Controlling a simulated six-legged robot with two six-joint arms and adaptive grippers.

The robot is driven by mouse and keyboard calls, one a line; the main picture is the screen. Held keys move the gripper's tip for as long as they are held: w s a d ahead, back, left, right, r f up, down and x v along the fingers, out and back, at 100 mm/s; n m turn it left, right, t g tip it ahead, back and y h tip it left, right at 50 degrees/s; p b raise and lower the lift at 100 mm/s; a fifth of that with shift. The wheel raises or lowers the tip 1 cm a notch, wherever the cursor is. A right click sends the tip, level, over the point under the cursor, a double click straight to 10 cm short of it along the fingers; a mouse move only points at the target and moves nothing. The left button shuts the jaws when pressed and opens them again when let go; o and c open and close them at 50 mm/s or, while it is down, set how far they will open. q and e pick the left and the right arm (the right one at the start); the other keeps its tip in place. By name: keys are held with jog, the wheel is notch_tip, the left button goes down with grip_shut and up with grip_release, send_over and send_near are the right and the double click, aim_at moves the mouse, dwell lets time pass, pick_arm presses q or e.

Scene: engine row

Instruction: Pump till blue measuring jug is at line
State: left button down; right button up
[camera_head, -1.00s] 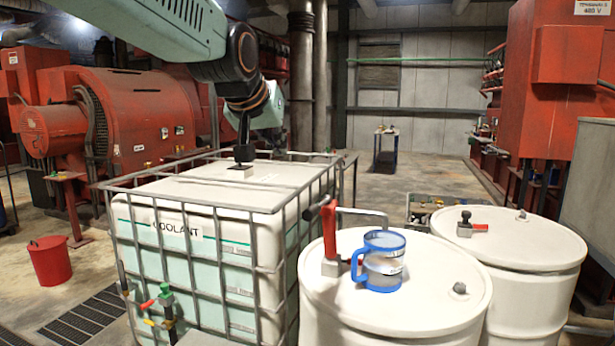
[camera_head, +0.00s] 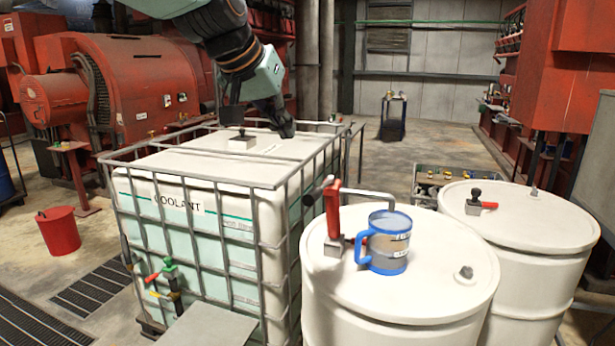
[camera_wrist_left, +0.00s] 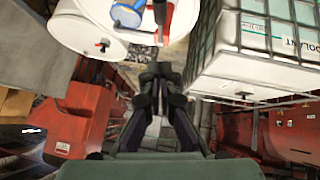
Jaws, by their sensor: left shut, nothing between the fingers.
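The blue measuring jug (camera_head: 390,250), with a blue handle, rim and base and a see-through body, stands upright on the near white drum (camera_head: 440,297). Its marks and level are too small to read. The red-handled hand pump (camera_head: 333,212) stands on the drum left of the jug. Its grey spout reaches over the jug's top. My left gripper (camera_head: 287,129) is above the right back part of the coolant tank, behind and left of the pump, touching neither pump nor jug. In the left wrist view, the gripper (camera_wrist_left: 161,76) is shut and empty. My right gripper is out of view.
The caged white coolant tank (camera_head: 185,243) stands left of the drum. A second white drum (camera_head: 520,240) stands at the right. A crate (camera_head: 430,183) of small things sits behind the drums. A red bucket (camera_head: 59,232) is on the floor at left.

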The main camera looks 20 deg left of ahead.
pick_arm(q)
jog(key=p, duration=0.2)
send_over(314, 188)
jog(key=s+a, duration=0.1)
jog(key=s, duration=0.1)
notch_tip(314, 188, down, 8)
jog(key=f, duration=0.1)
jog(key=s+f, duration=0.1)
jog(key=shift+d+f, duration=0.1)
jog(key=shift+f, duration=0.3)
jog(key=shift+w+f, duration=0.1)
jog(key=shift+f, duration=0.3)
jog(key=shift+d, duration=0.15)
